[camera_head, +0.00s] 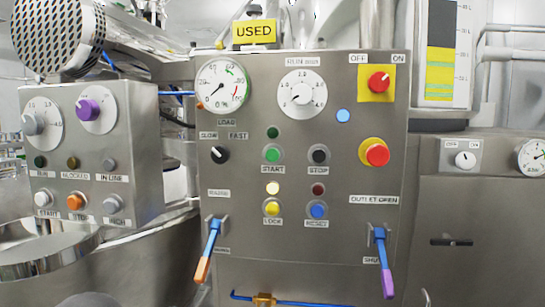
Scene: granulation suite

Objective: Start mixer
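The grey control panel (250,120) faces me in the middle of the head view. Its green START button (272,155) sits left of a black STOP button (318,155). A black SLOW/FAST selector (219,154) is further left. A red rotary switch (378,82) marked OFF and ON sits on a yellow plate; its setting is hard to tell. A red mushroom button (376,152) is below it. The yellow LOCK button (272,208) and blue RESET button (317,211) are lower. A pale yellow lamp (272,188) and a blue lamp (343,115) look lit. Neither gripper shows.
An orange-tipped lever (208,252) and a purple-tipped lever (383,262) hang down at the panel's lower sides and stick out. A separate left panel (90,150) has its own START button (44,198). A yellow USED sign (254,31) stands on top.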

